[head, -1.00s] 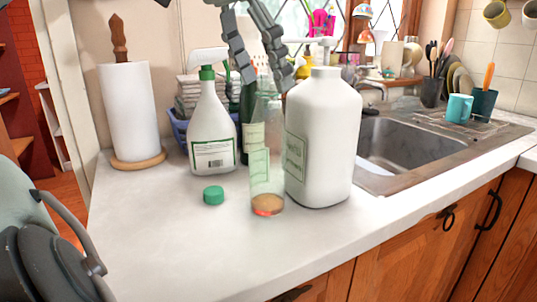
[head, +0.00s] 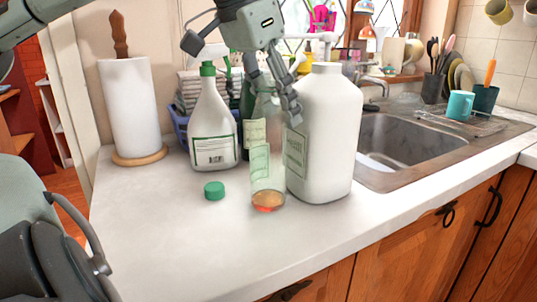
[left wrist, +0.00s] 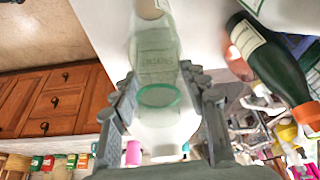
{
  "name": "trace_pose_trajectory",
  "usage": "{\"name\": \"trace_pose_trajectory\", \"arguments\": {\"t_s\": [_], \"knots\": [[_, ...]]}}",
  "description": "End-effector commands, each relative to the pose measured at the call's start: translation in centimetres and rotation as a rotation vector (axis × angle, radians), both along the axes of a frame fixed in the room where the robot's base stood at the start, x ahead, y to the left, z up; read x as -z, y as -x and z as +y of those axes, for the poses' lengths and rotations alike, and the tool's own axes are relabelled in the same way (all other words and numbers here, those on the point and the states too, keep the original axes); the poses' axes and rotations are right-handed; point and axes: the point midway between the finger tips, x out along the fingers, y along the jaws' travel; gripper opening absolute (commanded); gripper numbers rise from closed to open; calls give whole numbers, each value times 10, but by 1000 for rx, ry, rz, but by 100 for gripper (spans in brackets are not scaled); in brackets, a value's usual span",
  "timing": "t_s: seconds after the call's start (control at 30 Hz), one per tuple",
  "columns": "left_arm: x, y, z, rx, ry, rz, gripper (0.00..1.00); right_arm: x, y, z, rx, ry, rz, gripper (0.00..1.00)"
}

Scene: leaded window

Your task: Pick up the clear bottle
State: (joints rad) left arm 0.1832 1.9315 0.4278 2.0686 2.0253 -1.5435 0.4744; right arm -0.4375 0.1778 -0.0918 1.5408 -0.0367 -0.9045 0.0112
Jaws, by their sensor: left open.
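The clear bottle (head: 267,178) stands upright on the counter, with a pale green label and an orange-brown bottom. The white jug is close on its right. In the left wrist view the clear bottle (left wrist: 154,50) lies between the fingers, with a green ring at its mouth end. My left gripper (head: 273,102) is open and points down over the bottle's upper part, one finger on each side. Contact cannot be told. The bottle's neck is partly hidden by the fingers. My right gripper is not in view.
The white jug (head: 328,140) is beside my left gripper's right finger. A white spray bottle (head: 212,130) and a dark green bottle (head: 247,115) stand left and behind. A green cap (head: 214,191) lies in front. The sink (head: 410,145) is right. The front counter is clear.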

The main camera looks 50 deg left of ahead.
Motion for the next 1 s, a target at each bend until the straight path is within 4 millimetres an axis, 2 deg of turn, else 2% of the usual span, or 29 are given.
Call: {"name": "trace_pose_trajectory", "arguments": {"t_s": [0.03, 0.3, 0.33, 1.0], "knots": [[0, 0, 0, 0, 0, 0, 35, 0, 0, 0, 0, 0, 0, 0], [0, 0, 0, 0, 0, 1, 1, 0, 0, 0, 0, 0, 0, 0], [0, 0, 0, 0, 0, 1, 0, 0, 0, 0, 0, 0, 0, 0], [-4, 0, 0, 0, -1, -1, 0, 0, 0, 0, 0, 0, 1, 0]]}}
